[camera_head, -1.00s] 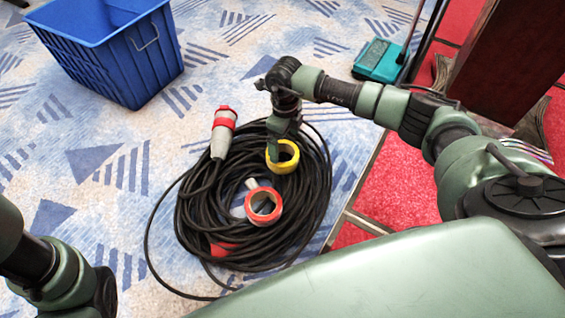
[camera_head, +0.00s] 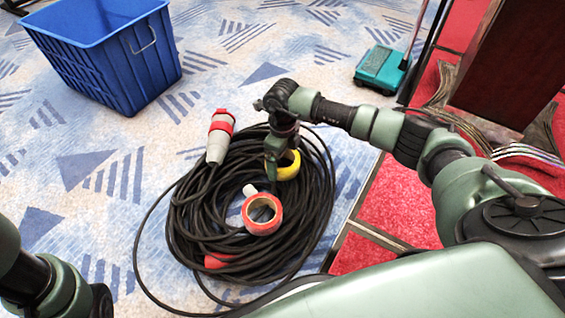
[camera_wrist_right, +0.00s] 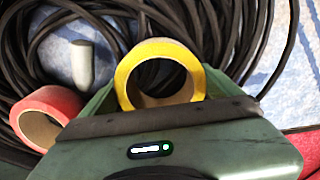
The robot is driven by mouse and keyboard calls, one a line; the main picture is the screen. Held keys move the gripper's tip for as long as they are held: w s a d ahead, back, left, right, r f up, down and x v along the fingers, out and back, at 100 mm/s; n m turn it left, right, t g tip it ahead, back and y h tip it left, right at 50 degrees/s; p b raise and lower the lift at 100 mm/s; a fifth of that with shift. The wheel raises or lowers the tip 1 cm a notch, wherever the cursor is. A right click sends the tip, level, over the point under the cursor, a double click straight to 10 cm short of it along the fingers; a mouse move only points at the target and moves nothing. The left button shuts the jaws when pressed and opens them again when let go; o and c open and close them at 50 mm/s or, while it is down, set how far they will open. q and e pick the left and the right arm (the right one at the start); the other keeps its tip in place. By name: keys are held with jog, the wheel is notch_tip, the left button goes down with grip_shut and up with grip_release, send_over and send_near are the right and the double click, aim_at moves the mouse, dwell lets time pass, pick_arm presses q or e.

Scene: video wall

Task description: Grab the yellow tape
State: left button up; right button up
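The yellow tape (camera_head: 288,166) is a ring on the coiled black cable, right of the coil's upper middle. In the right wrist view the yellow tape (camera_wrist_right: 160,74) lies between the two green fingers, its hole facing the camera. My right gripper (camera_head: 272,160) points down at the tape and hides its left part in the head view. In the wrist view my right gripper (camera_wrist_right: 160,85) is open, with a finger close on each side of the tape; whether they touch it I cannot tell. Of my left arm only links show, at the lower left; its gripper is out of view.
A red tape roll (camera_head: 262,214) lies on the black cable coil (camera_head: 190,225), left of the yellow tape. A red and white plug (camera_head: 220,135) lies at the coil's upper left. A blue crate (camera_head: 110,65) stands at upper left, a teal sweeper (camera_head: 382,69) at upper right.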

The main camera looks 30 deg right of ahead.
jog(key=c, duration=0.5)
